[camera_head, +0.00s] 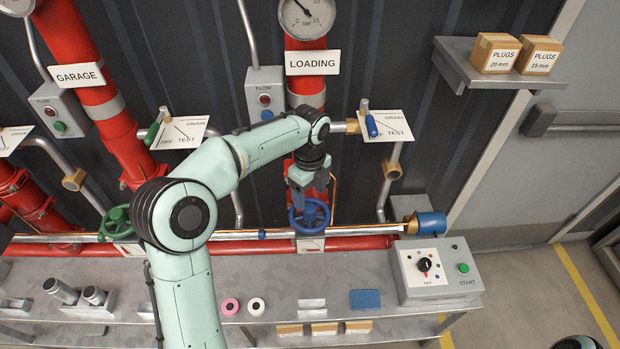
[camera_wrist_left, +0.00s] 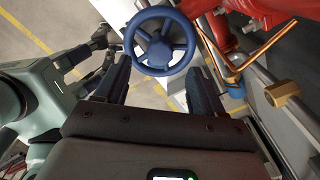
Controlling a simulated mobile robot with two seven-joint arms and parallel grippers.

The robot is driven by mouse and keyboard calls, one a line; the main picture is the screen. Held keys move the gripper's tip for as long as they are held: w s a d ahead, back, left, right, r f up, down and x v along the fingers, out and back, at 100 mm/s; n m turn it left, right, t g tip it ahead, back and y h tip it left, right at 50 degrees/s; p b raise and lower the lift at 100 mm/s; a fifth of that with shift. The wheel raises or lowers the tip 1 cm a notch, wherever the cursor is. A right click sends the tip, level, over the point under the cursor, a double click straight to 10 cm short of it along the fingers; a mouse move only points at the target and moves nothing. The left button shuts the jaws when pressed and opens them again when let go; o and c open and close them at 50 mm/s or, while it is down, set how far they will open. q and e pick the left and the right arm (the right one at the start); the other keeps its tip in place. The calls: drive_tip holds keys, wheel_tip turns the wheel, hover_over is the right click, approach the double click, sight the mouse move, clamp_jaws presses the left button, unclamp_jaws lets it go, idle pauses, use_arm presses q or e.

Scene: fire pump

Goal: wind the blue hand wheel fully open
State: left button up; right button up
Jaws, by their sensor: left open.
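The blue hand wheel (camera_head: 310,214) sits on the horizontal pipe below the LOADING riser; it also shows in the left wrist view (camera_wrist_left: 160,47), seen from its face with rim and spokes. My left gripper (camera_head: 309,193) is just above the wheel in the head view, partly covering its upper rim. In the left wrist view its open fingers (camera_wrist_left: 160,76) stand apart, with the wheel ahead and between them; I cannot tell whether they touch the rim. A dark gripper-like part, seemingly my right gripper (camera_wrist_left: 105,42), shows small in the left wrist view; its jaws are unclear.
A green hand wheel (camera_head: 116,222) is on the same pipe to the left. A blue-handled test valve (camera_head: 371,126) is up to the right. A grey bench (camera_head: 225,274) runs below, with a control box (camera_head: 437,270) at its right. A copper tube (camera_wrist_left: 245,48) passes near the wheel.

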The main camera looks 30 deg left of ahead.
sight(310, 207)
use_arm(q)
wheel_tip(310, 207, down, 4)
drive_tip(key=shift+s, duration=0.15)
drive_tip(key=shift+f, duration=0.55)
use_arm(e)
drive_tip(key=shift+s+f, duration=0.45)
